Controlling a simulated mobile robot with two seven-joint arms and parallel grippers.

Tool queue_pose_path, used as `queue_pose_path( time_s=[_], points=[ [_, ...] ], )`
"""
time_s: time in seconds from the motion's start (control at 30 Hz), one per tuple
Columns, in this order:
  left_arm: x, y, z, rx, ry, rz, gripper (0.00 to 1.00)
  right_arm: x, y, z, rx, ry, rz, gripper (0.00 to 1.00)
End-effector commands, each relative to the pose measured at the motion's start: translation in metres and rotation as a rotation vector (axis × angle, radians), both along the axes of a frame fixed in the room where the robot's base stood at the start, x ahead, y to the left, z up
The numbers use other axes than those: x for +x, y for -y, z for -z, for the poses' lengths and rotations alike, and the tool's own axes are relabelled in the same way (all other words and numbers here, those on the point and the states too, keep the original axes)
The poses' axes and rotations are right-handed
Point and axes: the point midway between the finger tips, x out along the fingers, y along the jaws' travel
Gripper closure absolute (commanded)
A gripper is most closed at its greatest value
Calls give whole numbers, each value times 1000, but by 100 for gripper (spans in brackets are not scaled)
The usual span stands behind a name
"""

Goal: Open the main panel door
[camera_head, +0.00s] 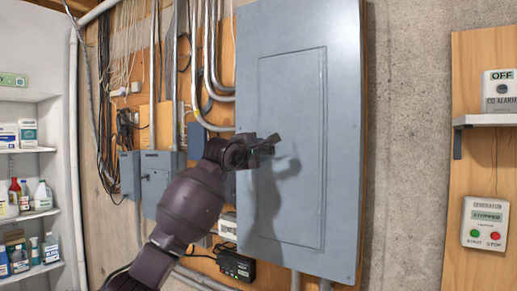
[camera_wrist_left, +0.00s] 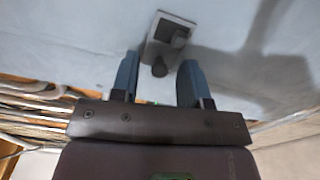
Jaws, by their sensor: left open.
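The main panel (camera_head: 343,120) is a large grey metal box on the wall in the head view. Its door (camera_head: 290,90) is a tall rectangle that looks flush and closed. My left gripper (camera_head: 271,143) is in front of the door's left edge, about mid-height, and casts a shadow on it. A small grey latch plate (camera_wrist_left: 170,38) with dark knobs lies just beyond the fingertips. The gripper hides this latch in the head view. My right gripper is not in view.
Smaller grey boxes (camera_head: 158,180) and metal conduits (camera_head: 213,60) are left of the panel. Shelves with bottles (camera_head: 30,150) stand at far left. Bare concrete lies between.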

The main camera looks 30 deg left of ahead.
Motion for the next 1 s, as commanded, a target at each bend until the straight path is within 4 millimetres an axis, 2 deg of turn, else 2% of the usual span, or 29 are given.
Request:
queue_pose_path(
  time_s=[0.3,0.6,1.0],
  points=[
    [2,1,0,1,1,1,58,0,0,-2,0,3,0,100],
    [2,1,0,0,1,1,100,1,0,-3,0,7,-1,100],
    [-1,1,1,-1,0,-15,100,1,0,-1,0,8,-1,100]
  ],
)
